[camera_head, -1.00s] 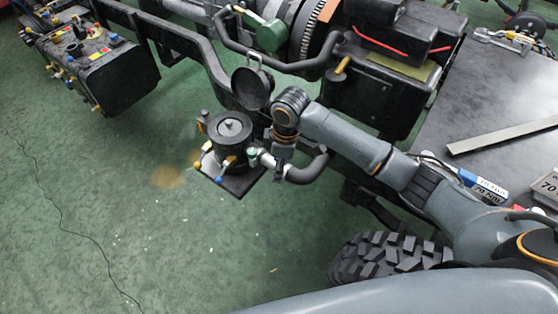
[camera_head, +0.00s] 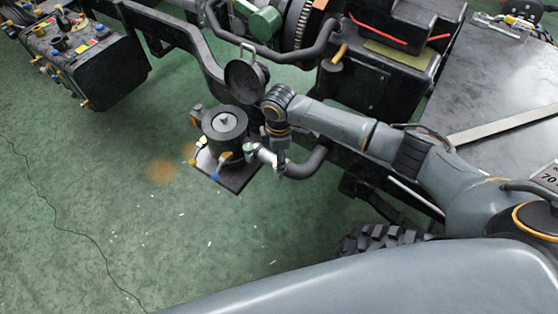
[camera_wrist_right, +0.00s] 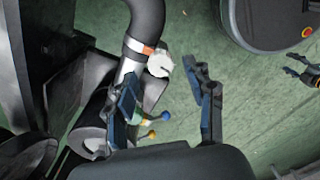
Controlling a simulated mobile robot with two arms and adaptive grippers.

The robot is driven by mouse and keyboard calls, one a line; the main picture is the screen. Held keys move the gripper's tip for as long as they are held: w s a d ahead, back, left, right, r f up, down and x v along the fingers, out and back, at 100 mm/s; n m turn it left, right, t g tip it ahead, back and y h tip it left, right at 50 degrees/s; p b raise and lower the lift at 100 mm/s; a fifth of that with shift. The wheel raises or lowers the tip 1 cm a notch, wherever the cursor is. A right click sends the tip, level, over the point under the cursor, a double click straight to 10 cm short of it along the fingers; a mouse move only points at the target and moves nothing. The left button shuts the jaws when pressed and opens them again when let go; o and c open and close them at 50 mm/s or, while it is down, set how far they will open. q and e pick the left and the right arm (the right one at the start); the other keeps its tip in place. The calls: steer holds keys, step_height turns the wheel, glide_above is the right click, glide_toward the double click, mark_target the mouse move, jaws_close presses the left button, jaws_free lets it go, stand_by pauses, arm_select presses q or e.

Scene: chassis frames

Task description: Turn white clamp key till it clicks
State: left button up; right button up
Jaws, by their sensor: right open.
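The white clamp key (camera_wrist_right: 160,65) shows in the right wrist view at the end of a silver pipe clamp, by an orange band on a black hose (camera_wrist_right: 146,22). My right gripper (camera_wrist_right: 163,70) is open, its two dark fingers reaching up on either side of the key. I cannot tell whether either finger touches it.
Small yellow, blue and green knobs (camera_wrist_right: 152,125) sit close to the left finger. An open round black lid (camera_head: 246,82) stands behind the canister. Black frame rails and a tyre (camera_head: 380,243) lie to the right.

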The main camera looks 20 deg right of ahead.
arm_select(q)
steer(key=shift+w+d, duration=0.1)
steer(key=shift+w, duration=0.6)
arm_select(e)
steer(key=shift+f, duration=1.45)
steer(key=shift+c, duration=0.4)
jaws_close()
arm_select(q)
steer(key=shift+s, duration=0.2)
steer(key=shift+r, duration=0.15)
